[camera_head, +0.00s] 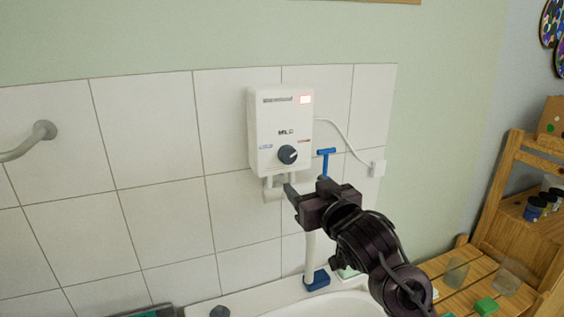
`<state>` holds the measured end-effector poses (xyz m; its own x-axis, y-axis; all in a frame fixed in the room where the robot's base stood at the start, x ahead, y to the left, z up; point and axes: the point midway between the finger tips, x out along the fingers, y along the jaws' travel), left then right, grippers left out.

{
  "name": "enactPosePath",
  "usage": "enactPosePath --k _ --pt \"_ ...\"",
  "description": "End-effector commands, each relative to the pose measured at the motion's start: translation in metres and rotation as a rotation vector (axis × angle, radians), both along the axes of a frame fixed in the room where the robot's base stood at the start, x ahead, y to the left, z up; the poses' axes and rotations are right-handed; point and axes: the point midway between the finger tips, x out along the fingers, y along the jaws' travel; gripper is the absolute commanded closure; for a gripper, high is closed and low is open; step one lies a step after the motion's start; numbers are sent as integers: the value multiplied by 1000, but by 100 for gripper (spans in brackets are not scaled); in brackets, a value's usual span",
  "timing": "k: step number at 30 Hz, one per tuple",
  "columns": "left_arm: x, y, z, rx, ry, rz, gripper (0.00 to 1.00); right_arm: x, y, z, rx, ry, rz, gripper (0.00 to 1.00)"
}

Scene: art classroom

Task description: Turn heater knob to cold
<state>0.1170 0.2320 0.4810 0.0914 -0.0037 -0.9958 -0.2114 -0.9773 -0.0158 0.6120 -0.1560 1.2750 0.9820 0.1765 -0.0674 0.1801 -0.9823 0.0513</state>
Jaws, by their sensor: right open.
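The white water heater (267,114) is mounted on the tiled wall in the middle of the head view. Its dark round knob (288,155) is on the lower front. A blue mark lies to the left of the knob and a red mark to the right. A display at the heater's upper right glows reddish. My right gripper (291,191) is below the knob, apart from it in the picture, with open jaws and nothing seen between them. My left gripper is not in view.
A blue T-shaped handle (326,153) stands right of the heater, near my right gripper. A white basin (330,305) is below. A cable runs to a wall outlet (377,168). A wooden shelf (520,200) is at the right, and a grey rail (30,142) at the left.

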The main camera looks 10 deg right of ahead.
Motion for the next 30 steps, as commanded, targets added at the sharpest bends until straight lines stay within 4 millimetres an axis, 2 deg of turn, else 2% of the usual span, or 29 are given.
enactPosePath --k 1,4,7,12,16,21,26,30 --pt "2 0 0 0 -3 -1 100 3 1 13 3 -31 8 41" --pt "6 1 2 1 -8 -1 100 8 3 24 10 -56 16 41" --pt "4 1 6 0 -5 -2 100 19 5 26 12 -60 17 41" --pt "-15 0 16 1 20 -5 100 47 11 27 11 -58 17 41" --pt "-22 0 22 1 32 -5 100 65 14 27 11 -58 16 41" --pt "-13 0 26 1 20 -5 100 79 17 25 11 -59 16 41" --pt "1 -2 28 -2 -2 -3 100 82 17 23 11 -59 16 41" --pt "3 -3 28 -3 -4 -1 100 82 17 23 11 -59 16 41"
